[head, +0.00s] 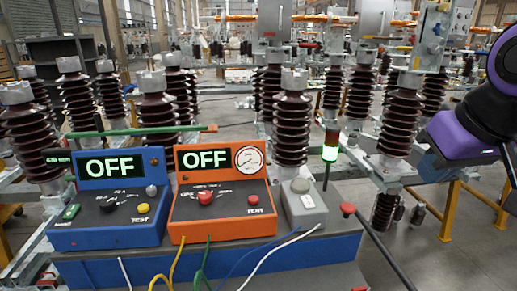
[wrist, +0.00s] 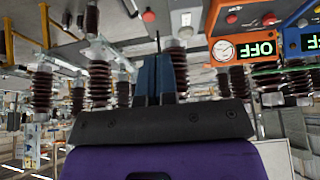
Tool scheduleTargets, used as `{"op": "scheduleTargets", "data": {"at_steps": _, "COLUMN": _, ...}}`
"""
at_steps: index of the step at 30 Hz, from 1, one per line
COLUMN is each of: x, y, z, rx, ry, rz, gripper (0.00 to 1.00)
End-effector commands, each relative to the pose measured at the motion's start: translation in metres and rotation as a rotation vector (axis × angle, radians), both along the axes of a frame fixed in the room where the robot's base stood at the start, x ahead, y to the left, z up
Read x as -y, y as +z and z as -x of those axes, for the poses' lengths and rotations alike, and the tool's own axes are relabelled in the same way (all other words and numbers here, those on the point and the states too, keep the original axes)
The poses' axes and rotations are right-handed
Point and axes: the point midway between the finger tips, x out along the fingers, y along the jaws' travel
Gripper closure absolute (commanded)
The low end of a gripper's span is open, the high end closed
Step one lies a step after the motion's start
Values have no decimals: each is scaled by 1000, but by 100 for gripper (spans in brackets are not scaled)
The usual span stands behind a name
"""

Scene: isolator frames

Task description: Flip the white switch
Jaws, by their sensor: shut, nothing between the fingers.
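A small grey-white box (head: 304,207) stands at the right end of the blue bench. On its top are a round pale knob (head: 300,186) and, below it, a small light switch piece (head: 307,201). Which way the switch is set is too small to tell. My gripper (head: 428,168) is at the right of the head view, to the right of the box and clearly apart from it. In the wrist view my gripper (wrist: 158,60) has its blue fingers together, with nothing between them. The grey-white box (wrist: 186,19) shows upside down beyond the fingertips there.
A blue panel (head: 108,235) and an orange panel (head: 222,225), both reading OFF, stand left of the box. Brown insulators (head: 292,120) rise behind. Wires hang in front.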

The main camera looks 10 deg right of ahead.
Motion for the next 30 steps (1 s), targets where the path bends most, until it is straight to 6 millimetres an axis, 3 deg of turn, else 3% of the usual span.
{"op": "scheduleTargets", "data": {"at_steps": 8, "x": -2, "y": 5, "z": -22, "rx": -36, "ry": 103, "rz": 41, "gripper": 100}}
{"op": "scheduleTargets", "data": {"at_steps": 20, "x": -12, "y": 6, "z": -100, "rx": -143, "ry": 469, "rz": 167, "gripper": 100}}
{"op": "scheduleTargets", "data": {"at_steps": 30, "x": -25, "y": -12, "z": -170, "rx": -224, "ry": 795, "rz": 253, "gripper": 100}}
